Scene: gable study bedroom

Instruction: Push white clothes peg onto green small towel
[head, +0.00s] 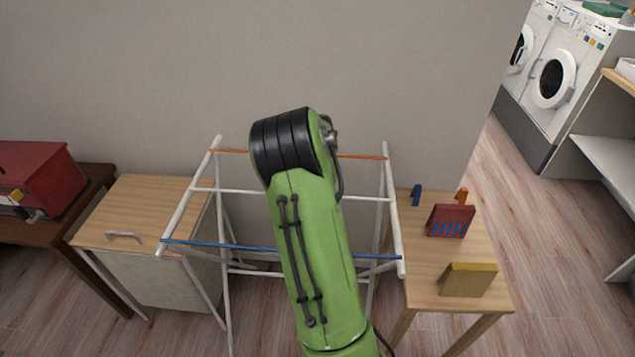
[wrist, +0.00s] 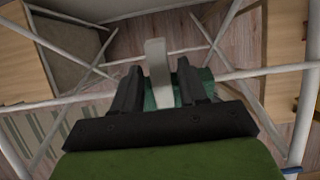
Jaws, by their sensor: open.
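The white clothes peg (wrist: 156,62) stands out between the two fingers of my gripper (wrist: 158,68) in the wrist view, with bare space on both sides of it. My gripper is open around it. The green small towel (wrist: 150,98) shows behind the peg and fingers, mostly covered by them; a part also shows right of the right finger. It hangs at a white rail of the drying rack (wrist: 240,73). I cannot tell whether the peg touches the towel. In the head view my arm hides the gripper, peg and towel.
The drying rack (head: 394,215) has white legs, an orange rod (head: 362,156) and a blue rod (head: 215,246). A wooden cabinet (head: 150,200) stands close on its left. A wooden table (head: 428,270) with colored holders (head: 469,280) stands close on its right. The wall is behind.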

